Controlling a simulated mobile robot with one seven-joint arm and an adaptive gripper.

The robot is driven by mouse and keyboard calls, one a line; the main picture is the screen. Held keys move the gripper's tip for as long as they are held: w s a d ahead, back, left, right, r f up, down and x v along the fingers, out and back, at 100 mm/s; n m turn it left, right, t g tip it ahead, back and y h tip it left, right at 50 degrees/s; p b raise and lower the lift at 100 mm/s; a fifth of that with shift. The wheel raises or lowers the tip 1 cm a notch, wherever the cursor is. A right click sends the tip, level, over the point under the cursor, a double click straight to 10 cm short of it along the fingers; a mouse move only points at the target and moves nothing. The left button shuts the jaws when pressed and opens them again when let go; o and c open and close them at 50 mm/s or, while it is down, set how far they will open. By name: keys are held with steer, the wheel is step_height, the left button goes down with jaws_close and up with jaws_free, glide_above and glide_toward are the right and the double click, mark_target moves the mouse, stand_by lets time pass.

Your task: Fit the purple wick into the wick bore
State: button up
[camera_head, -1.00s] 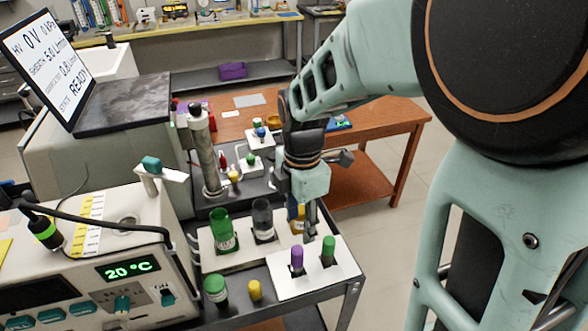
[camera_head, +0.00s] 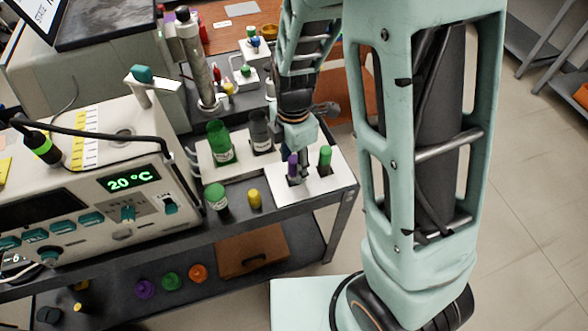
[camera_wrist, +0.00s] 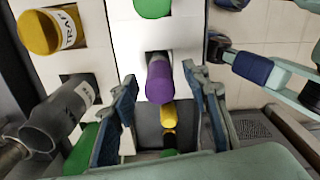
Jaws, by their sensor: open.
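The purple wick (camera_head: 293,164) stands upright in a white holder (camera_head: 326,185) on the cart, beside a green-topped piece (camera_head: 325,157). My gripper (camera_head: 296,150) is low over the holder, right at the purple wick. In the wrist view, the purple wick (camera_wrist: 158,82) lies between the two open fingers of my gripper (camera_wrist: 161,88), with gaps seen on both sides. The wick's lower part is hidden in its slot. I cannot tell which opening is the wick bore.
A green bottle (camera_head: 219,145) and a grey bottle (camera_head: 260,134) stand in a white rack behind the holder. The instrument reading 20 °C (camera_head: 134,183) is at left.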

steer(key=shift+f, duration=0.25)
steer(key=shift+c, duration=0.5)
jaws_close()
